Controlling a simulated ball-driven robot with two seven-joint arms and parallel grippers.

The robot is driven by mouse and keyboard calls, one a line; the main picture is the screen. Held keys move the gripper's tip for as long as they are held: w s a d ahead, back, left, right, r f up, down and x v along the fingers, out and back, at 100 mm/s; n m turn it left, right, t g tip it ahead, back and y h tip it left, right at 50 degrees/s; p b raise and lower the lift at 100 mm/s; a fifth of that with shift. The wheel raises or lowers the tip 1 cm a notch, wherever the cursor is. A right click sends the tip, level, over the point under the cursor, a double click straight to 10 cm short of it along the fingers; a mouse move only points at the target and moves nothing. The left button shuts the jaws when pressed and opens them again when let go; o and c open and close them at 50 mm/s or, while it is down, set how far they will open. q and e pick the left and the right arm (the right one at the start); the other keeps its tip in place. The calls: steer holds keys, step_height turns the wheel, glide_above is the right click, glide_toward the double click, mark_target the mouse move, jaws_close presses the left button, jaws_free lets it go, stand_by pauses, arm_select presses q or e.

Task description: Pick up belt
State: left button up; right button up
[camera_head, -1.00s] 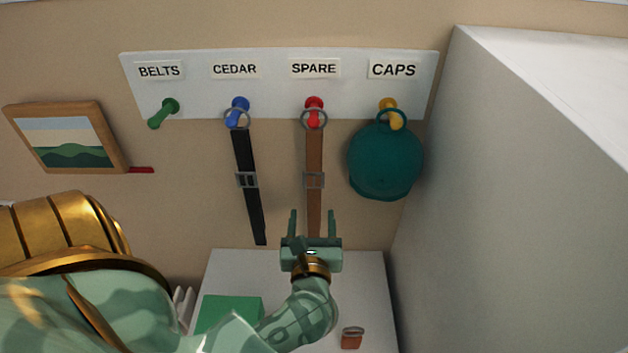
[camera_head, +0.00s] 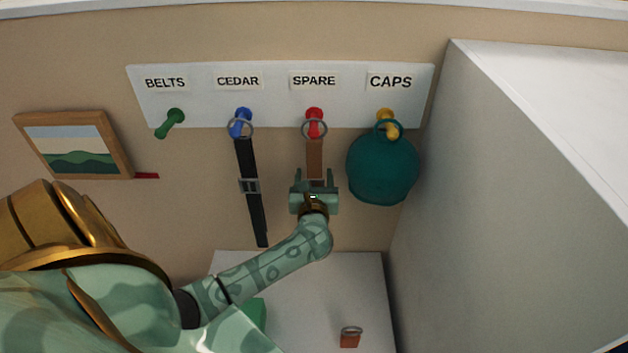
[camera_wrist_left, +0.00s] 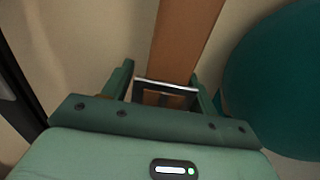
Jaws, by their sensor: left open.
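A brown belt (camera_head: 314,155) hangs by its ring from the red peg (camera_head: 314,119) under the SPARE label. A black belt (camera_head: 246,160) hangs by its ring from the blue peg (camera_head: 239,124) under the CEDAR label. My left gripper (camera_head: 314,176) is open in front of the brown belt, and it hides the belt's lower part in the head view. In the left wrist view the brown belt (camera_wrist_left: 183,40) and its buckle (camera_wrist_left: 165,90) show between the two fingers of my left gripper (camera_wrist_left: 163,85). My right gripper is not in view.
A teal cap (camera_head: 382,168) hangs from the yellow peg (camera_head: 386,118), close to the right of my left gripper. The green peg (camera_head: 170,123) under BELTS is bare. A white side panel (camera_head: 500,190) stands at right. A framed picture (camera_head: 74,145) hangs at left.

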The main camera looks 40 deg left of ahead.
arm_select(q)
steer(key=shift+s+d, duration=0.1)
steer(key=c, duration=0.5)
jaws_close()
